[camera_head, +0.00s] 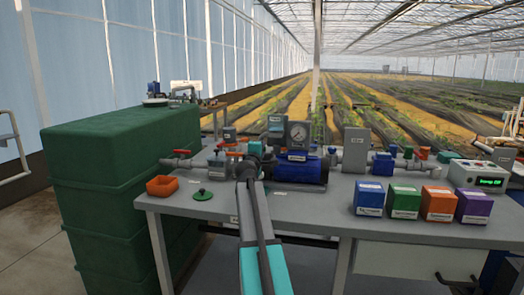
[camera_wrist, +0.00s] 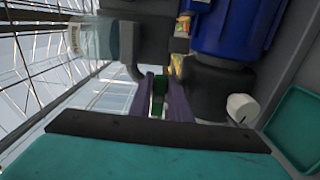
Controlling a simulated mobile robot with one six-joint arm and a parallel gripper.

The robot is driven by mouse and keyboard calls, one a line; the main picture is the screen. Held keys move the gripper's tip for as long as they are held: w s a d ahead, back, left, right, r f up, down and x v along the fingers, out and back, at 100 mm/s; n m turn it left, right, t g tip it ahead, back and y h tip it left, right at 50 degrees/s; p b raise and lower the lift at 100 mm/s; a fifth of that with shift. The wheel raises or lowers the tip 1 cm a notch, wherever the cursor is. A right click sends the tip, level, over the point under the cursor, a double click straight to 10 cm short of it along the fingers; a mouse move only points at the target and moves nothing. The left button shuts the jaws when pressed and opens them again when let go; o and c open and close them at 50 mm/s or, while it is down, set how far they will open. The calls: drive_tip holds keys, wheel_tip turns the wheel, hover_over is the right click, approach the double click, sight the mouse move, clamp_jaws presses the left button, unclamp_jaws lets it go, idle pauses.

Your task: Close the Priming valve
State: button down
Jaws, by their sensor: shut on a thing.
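My gripper (camera_head: 248,162) reaches over the bench to the left end of the blue pump (camera_head: 300,170). In the wrist view, my gripper (camera_wrist: 158,88) has its two dark fingers closed on a small green handle (camera_wrist: 160,84) beside the grey pump body (camera_wrist: 152,40). No label on this handle is readable, so I cannot confirm that it is the Priming valve. In the head view my arm and gripper hide most of this spot. A green part (camera_head: 255,148) shows just above the gripper. The blue motor housing (camera_wrist: 235,30) is right of the fingers in the wrist view.
Red-handled valves (camera_head: 181,153) sit on pipes left of the pump. Several coloured boxes (camera_head: 404,202) stand at right. A green tank (camera_head: 110,170) borders the bench.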

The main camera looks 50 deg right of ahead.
drive_tip(key=c, duration=1.7)
unclamp_jaws()
drive_tip(key=shift+s+a, duration=0.15)
drive_tip(key=shift+p+v, duration=0.75)
drive_tip(key=shift+v, duration=5.95)
